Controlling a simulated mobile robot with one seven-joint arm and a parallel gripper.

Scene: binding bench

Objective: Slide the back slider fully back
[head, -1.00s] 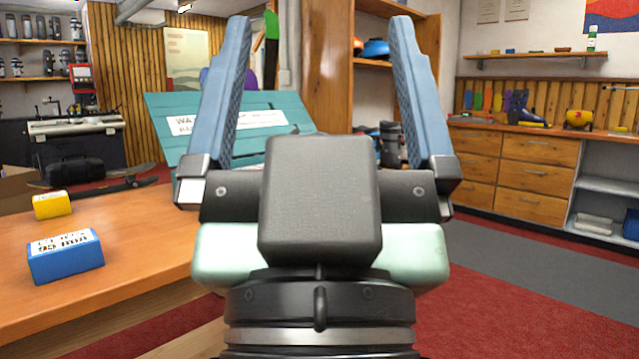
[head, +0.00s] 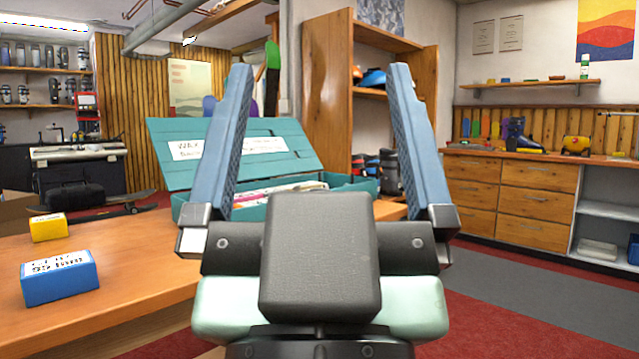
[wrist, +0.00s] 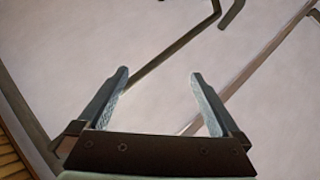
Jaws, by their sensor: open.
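My gripper (head: 320,85) is in the middle of the head view, pointing up, with its two blue fingers wide apart and nothing between them. In the wrist view my gripper (wrist: 160,75) is also open and empty, against a pale ceiling with pipes. I cannot make out a back slider in either view. My gripper and wrist cover part of the bench (head: 150,285) and whatever lies behind them.
A teal box (head: 185,210) with its lid (head: 215,155) raised stands on the bench behind my gripper, with items inside. A blue box (head: 60,280) and a yellow box (head: 48,228) sit at the left. A wooden cabinet (head: 325,100) stands behind. Floor is open at the right.

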